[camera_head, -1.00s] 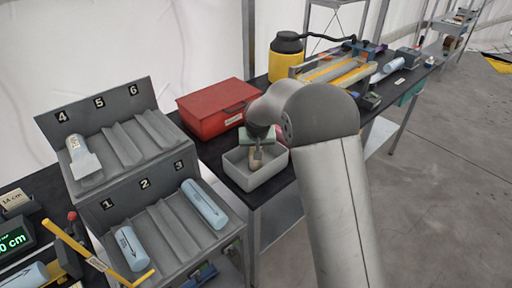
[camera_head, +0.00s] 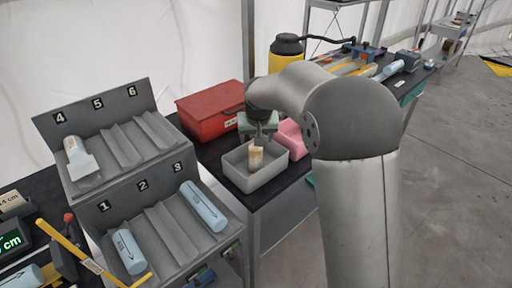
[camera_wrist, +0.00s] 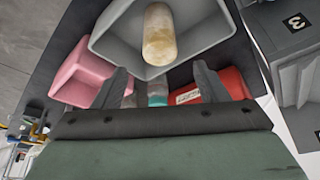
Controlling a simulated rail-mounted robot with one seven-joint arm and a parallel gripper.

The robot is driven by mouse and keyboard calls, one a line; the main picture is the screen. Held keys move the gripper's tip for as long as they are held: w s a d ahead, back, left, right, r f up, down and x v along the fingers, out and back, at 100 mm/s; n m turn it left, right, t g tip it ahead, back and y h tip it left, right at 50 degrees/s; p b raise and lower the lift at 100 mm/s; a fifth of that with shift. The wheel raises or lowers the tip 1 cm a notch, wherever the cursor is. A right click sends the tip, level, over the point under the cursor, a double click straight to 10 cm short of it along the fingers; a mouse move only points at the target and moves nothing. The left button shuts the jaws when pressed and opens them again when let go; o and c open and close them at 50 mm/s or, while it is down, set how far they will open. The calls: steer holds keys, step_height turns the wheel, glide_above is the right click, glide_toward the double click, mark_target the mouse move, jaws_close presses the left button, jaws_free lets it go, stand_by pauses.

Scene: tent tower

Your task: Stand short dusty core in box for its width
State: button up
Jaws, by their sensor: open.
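The short dusty core (camera_head: 256,160) is a stubby tan-brown cylinder inside the light grey box (camera_head: 240,179) on the dark bench. In the head view my gripper (camera_head: 263,137) is just above and behind the core. My wrist partly hides the far side of the box.
The grey numbered rack (camera_head: 152,225) at left holds several pale blue cores. A yellow-and-black canister (camera_head: 285,60) stands farther back.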

steer(key=s+d+r+m+g, duration=0.1)
steer(key=s+d+r, duration=0.1)
steer(key=s+d, duration=0.65)
steer(key=s+d+r+g, duration=0.15)
steer(key=s+d, duration=0.35)
steer(key=s, duration=0.7)
steer(key=s+d+f, duration=0.2)
steer(key=s, duration=0.6)
steer(key=s+d+f+g, duration=0.1)
steer(key=s+d+f, duration=0.1)
steer(key=s, duration=0.6)
steer(key=shift+s+d+f+m+h, duration=0.2)
steer(key=shift+d+m+h, duration=0.1)
steer(key=shift+d+m, duration=0.1)
